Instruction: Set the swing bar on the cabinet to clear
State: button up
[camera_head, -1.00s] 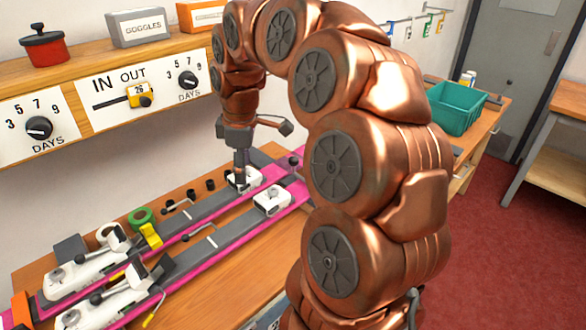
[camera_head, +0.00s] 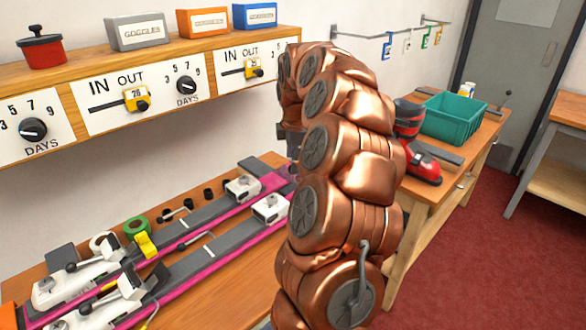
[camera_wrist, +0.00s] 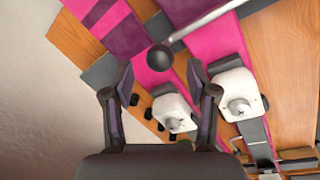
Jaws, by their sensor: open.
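A pale rod with a black ball at its end (camera_wrist: 160,57) shows in the wrist view. It runs up and right from the ball over magenta and grey strips; it may be the swing bar, but I cannot be sure. My gripper (camera_wrist: 160,80) is open, its two fingers on either side of and just below the ball in the picture. Nothing is between the fingertips that I can see gripped; whether they touch the ball is unclear. In the head view my arm hides the gripper and this rod. No cabinet, and no clear mark, can be made out.
A teal bin (camera_head: 455,118) and a red-black tool (camera_head: 424,163) are at right. Dial panels (camera_head: 130,97) line the wall.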

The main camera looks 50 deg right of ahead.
jog(key=shift+w+d+f+p, duration=0.1)
jog(key=shift+w+f+p, duration=0.1)
jog(key=shift+f, duration=0.9)
jog(key=shift+w+d+f+p, duration=0.1)
jog(key=shift+w+f+p, duration=0.05)
jog(key=shift+f, duration=0.9)
grip_shut()
